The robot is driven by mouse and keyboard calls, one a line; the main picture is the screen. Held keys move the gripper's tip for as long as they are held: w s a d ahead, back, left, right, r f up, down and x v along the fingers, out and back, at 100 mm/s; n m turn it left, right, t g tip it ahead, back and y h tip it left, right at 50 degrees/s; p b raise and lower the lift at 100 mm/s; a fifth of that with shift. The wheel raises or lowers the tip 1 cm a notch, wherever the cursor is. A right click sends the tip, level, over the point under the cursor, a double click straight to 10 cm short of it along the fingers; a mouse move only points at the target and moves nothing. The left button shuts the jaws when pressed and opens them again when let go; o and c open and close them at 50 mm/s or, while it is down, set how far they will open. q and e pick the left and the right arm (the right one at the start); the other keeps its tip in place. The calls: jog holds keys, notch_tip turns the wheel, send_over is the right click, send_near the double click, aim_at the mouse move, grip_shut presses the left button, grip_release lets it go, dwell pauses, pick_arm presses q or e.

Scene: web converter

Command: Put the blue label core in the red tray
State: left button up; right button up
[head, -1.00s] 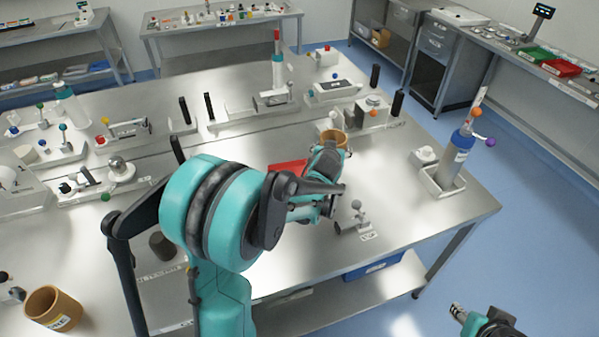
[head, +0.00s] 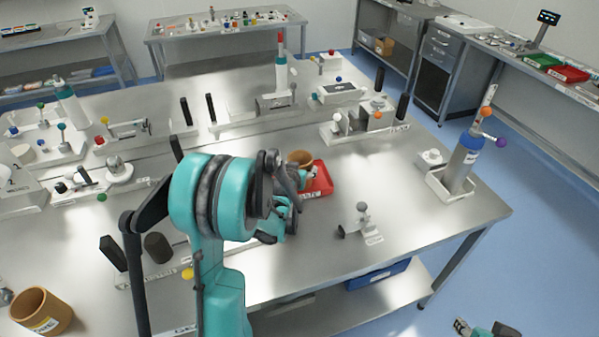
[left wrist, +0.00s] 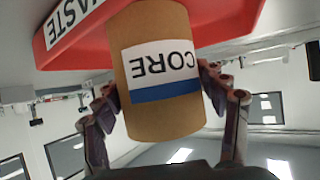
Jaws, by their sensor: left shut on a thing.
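The blue label core (left wrist: 160,108) is a brown cardboard tube with a white label reading CORE and a blue stripe. My left gripper (left wrist: 165,105) is shut on it, one finger on each side. In the head view the core (head: 301,158) shows its open top at the tray's left back part. The red tray (head: 322,181) has a white label and is partly hidden by my left gripper (head: 296,180). In the wrist view the red tray (left wrist: 225,22) is close behind the core; contact cannot be told. My right gripper (head: 461,326) is at the bottom right edge, mostly cut off.
A small metal fixture (head: 362,220) stands right of the tray on the steel table. A bottle in a holder (head: 462,165) stands at the right edge. Another brown core (head: 42,311) stands at the bottom left. Fixtures with knobs and black posts line the back.

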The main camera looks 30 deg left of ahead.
pick_arm(q)
jog(key=shift+f, duration=0.2)
jog(key=o, duration=1.2)
jog(key=shift+r, duration=0.1)
jog(key=shift+s+r, duration=0.2)
jog(key=p+v, duration=0.3)
jog(key=v, duration=0.9)
jog(key=s+d+r+m+g+h, duration=0.3)
jog(key=s+d+g, duration=0.1)
jog(key=s+d, duration=1.4)
jog(key=shift+s+d+m+g+h, duration=0.25)
jog(key=shift+d+m+g+h, duration=0.05)
jog(key=shift+d+h, duration=0.1)
